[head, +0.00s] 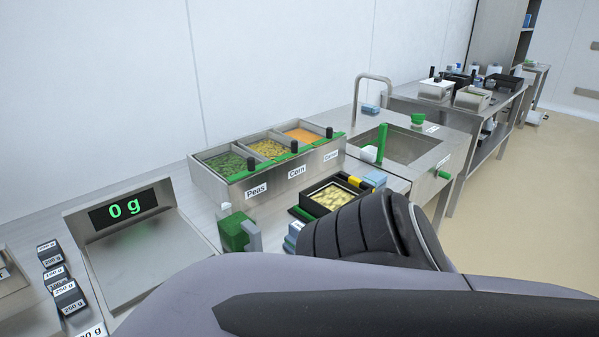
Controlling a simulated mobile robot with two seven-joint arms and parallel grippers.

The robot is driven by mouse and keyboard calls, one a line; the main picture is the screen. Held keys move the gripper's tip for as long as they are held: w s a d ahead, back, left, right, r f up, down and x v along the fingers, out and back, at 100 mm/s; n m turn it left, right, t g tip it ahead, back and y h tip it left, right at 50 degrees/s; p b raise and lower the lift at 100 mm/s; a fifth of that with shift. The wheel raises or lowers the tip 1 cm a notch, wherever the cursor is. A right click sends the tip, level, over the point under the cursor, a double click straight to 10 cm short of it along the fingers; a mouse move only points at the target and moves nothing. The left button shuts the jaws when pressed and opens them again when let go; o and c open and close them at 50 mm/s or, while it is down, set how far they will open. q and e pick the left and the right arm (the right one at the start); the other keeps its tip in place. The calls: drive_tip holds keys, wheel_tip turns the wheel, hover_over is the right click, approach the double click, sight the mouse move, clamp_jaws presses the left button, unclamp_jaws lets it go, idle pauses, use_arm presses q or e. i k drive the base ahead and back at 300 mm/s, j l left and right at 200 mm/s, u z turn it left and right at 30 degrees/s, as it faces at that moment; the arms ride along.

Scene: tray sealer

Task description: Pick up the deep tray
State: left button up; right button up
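A black tray (314,207) holding pale yellow pieces sits on the steel counter in front of the food bins, partly hidden by my arm. I cannot tell whether it is the deep tray. Other black trays (506,81) stand on the far table at the upper right, too small to judge their depth. One of my arms fills the lower middle and right of the view. Neither gripper shows, so I cannot see where either is relative to a tray.
A scale (124,209) reads 0 g at the left, beside several black weights (70,299). A bin unit (262,183) labelled Peas, Corn and a third partly unreadable word stands at the back. A green-and-grey item (236,233) is near it. A sink (402,144) lies beyond.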

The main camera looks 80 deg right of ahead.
sight(339, 189)
drive_tip(key=k+z, duration=0.1)
drive_tip(key=z, duration=2.6)
drive_tip(key=i+l, duration=0.35)
drive_tip(key=l, duration=0.15)
drive_tip(key=i+l+z, duration=0.1)
drive_tip(key=i+l, duration=0.2)
drive_tip(key=l, duration=0.15)
